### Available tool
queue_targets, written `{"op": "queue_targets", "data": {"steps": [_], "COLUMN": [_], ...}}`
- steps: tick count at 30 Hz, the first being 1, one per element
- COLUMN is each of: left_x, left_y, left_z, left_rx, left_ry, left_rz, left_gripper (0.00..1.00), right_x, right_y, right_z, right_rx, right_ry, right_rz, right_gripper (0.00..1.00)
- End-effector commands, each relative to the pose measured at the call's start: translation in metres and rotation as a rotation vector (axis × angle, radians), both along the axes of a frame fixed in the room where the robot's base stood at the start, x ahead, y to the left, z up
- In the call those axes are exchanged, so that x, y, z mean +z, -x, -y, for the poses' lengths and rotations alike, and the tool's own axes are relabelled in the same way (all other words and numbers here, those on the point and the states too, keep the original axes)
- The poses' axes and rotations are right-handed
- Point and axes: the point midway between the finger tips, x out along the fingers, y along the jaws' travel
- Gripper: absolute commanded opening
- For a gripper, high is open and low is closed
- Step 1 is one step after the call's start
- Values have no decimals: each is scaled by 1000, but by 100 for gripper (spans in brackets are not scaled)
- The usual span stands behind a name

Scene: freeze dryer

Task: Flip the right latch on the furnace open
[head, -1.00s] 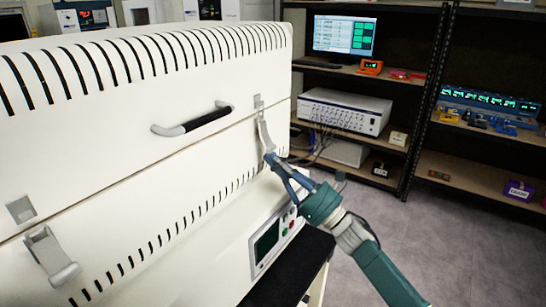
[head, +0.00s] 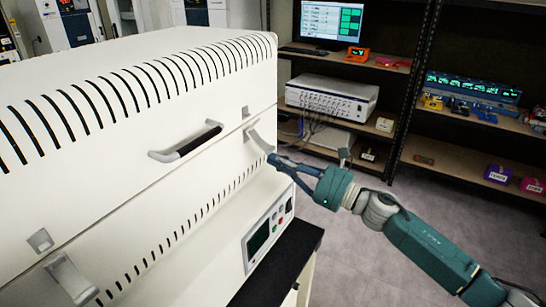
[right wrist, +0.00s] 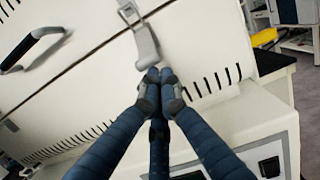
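The furnace (head: 120,150) is a large white slotted box filling the left of the head view. Its right latch (head: 259,139) is a light grey lever near the right corner, tilted outward, with a separate small catch plate (head: 246,112) above it. The latch also shows in the right wrist view (right wrist: 145,43). My right gripper (head: 272,158) has its fingertips together at the lever's lower end; they also show in the wrist view (right wrist: 160,85). I cannot tell whether they touch it. The left latch (head: 71,279) also stands tilted outward, below its catch. My left gripper is out of view.
A dark handle (head: 190,143) sticks out of the furnace lid. A control panel (head: 268,229) and a black ledge (head: 285,262) lie below the right latch. Shelves with instruments (head: 332,100) stand behind at the right. The floor between is clear.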

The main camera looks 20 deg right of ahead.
Motion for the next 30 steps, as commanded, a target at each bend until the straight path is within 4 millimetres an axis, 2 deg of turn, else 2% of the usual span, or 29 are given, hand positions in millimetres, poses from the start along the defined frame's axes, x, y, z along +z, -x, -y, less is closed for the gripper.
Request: {"op": "queue_targets", "data": {"steps": [18, 30], "left_x": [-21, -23], "left_y": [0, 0], "left_z": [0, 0], "left_rx": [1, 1], "left_ry": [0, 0], "left_rz": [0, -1], "left_gripper": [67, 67], "right_x": [39, 47], "right_y": [16, 17], "right_z": [12, 13], "right_rx": [1, 1], "right_ry": [3, -2], "right_rz": [5, 4], "right_gripper": [0, 0]}}
